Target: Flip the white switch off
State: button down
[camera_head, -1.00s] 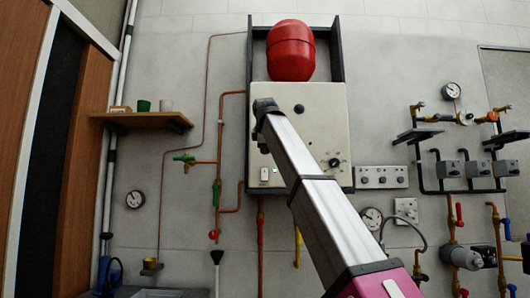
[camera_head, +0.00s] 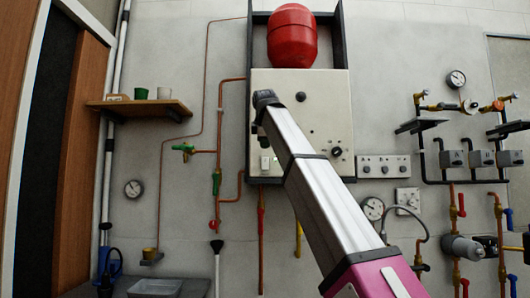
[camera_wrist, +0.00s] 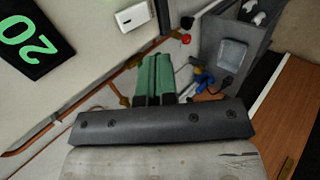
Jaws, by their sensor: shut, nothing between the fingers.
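The white switch (camera_head: 265,164) is on the lower left of the cream boiler panel (camera_head: 315,112) in the head view. In the wrist view the white switch (camera_wrist: 133,17) is at the top, left of a dark edge. Whether it is on or off is too small to tell. My gripper (camera_wrist: 155,62) shows in the wrist view with its green fingers shut and empty. The fingertips are below the switch in that picture and appear apart from it.
A black display with a green 20 (camera_wrist: 30,45) is left of the switch in the wrist view. A red tank (camera_head: 292,36) sits above the panel. Copper pipes with a green-handled valve (camera_head: 215,183) run left of it. A dark dial (camera_head: 337,151) is at the panel's lower right.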

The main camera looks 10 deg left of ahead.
aim_at(265, 164)
jog(key=x, duration=0.7)
jog(key=w+r+x, duration=0.1)
jog(key=x, duration=0.3)
jog(key=shift+a, duration=0.15)
jog(key=shift+w+a+f, duration=0.1)
jog(key=shift+w, duration=0.6)
jog(key=shift+f, duration=0.1)
jog(key=shift+w+f+t, duration=0.1)
jog(key=shift+t, duration=0.3)
jog(key=shift+w, duration=0.1)
jog(key=shift+a+r, duration=0.1)
jog(key=shift+r, duration=0.15)
jog(key=shift+r, duration=0.75)
